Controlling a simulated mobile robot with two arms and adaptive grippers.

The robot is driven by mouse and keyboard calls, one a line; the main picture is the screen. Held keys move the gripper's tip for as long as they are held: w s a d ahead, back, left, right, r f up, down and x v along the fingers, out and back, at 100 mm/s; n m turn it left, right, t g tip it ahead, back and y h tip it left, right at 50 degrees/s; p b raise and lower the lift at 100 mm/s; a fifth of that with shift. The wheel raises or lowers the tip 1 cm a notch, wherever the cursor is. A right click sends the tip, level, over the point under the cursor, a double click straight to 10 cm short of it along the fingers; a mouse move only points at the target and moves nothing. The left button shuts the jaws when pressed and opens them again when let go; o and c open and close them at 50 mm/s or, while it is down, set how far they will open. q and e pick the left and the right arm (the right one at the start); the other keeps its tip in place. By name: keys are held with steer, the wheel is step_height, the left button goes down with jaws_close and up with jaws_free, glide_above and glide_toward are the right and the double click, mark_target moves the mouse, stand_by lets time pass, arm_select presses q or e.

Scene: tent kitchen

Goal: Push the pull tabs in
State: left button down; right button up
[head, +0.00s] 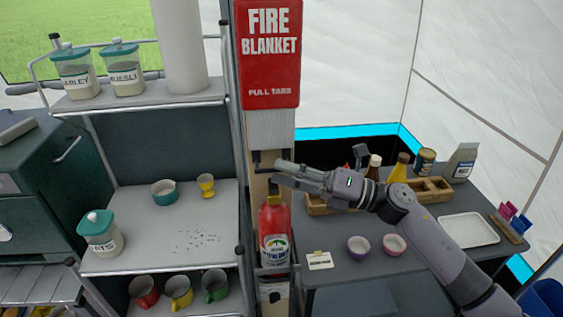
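The red fire blanket case (270,55) hangs upright on a post, with "PULL TABS" printed near its lower edge. A pale, whitish piece (270,128) shows directly below the case. I cannot tell whether it is the pull tabs hanging out or a board behind them. My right gripper (277,172) comes in from the right, below this pale piece and just above the red fire extinguisher (274,228). Its fingers point left and look apart from the case. The finger gap is seen side-on and is too small to judge. My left gripper is out of view.
A shelf rack (150,205) with jars, cups and mugs stands left of the post. On the right, a dark table (345,235) holds two small bowls, bottles, a wooden box and a white tray (468,229). Tent wall lies behind.

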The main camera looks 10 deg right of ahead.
steer(key=shift+w+a+r, duration=0.1)
steer(key=shift+w+a, duration=0.1)
steer(key=shift+a, duration=0.45)
steer(key=shift+c, duration=0.6)
steer(key=shift+w, duration=0.1)
steer(key=c, duration=0.5)
jaws_close()
steer(key=shift+r, duration=0.15)
